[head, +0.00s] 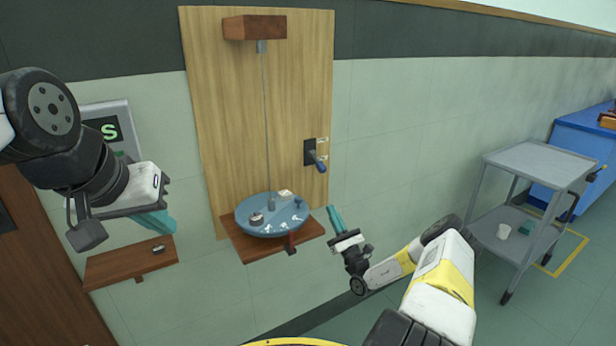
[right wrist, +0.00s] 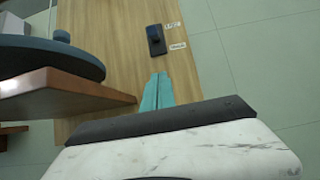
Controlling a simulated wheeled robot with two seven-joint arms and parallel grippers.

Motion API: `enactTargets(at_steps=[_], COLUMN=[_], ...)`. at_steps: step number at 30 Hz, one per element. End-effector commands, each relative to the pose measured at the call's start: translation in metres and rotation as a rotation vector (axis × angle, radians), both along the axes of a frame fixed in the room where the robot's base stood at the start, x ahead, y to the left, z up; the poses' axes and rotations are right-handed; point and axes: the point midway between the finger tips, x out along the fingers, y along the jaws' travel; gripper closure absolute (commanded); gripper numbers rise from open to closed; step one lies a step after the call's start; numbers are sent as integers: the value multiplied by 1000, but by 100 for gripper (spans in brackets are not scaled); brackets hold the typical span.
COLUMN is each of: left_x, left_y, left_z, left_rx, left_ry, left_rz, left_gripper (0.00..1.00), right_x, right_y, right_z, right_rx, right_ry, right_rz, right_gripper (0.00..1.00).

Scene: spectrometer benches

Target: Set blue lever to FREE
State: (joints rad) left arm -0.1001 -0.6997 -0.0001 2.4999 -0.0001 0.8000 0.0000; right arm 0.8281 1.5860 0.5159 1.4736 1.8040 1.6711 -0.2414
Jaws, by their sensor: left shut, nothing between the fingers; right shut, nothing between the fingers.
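The blue lever (head: 319,163) sits on a black plate (head: 308,153) at the right side of a wooden wall panel. In the head view its handle slopes down and right toward the lower of two small white labels. The lever also shows in the right wrist view (right wrist: 154,32), with both labels to its right, too small to read surely. My right gripper (head: 331,209) is shut and empty, below the lever and apart from it. Its teal fingertips (right wrist: 159,76) point toward the plate in the right wrist view. My left gripper (head: 171,229) is shut and empty at the left.
A round blue disc (head: 262,229) with small items rests on a brown shelf (head: 302,235), left of my right gripper. A rod hangs from a wooden block (head: 255,27) above it. A small shelf (head: 110,268) is at lower left. A grey cart (head: 530,160) stands right.

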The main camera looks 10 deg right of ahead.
Motion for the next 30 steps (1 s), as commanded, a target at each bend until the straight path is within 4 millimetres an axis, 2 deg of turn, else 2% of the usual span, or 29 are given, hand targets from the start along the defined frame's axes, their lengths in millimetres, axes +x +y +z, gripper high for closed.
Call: enactTargets(at_steps=[8,13,26,30], left_x=[0,0,0,0], left_y=[0,0,0,0], left_z=[0,0,0,0], left_rx=[0,0,0,0], left_ry=[0,0,0,0], left_rz=[0,0,0,0], left_gripper=[100,100,100,100], right_x=[0,10,73,65], right_y=[0,5,28,23], right_z=[0,9,64,84], right_rx=[-1,-2,-1,-3], right_ry=[0,-2,-4,0], right_rz=[1,3,3,2], right_gripper=[100,100,100,100])
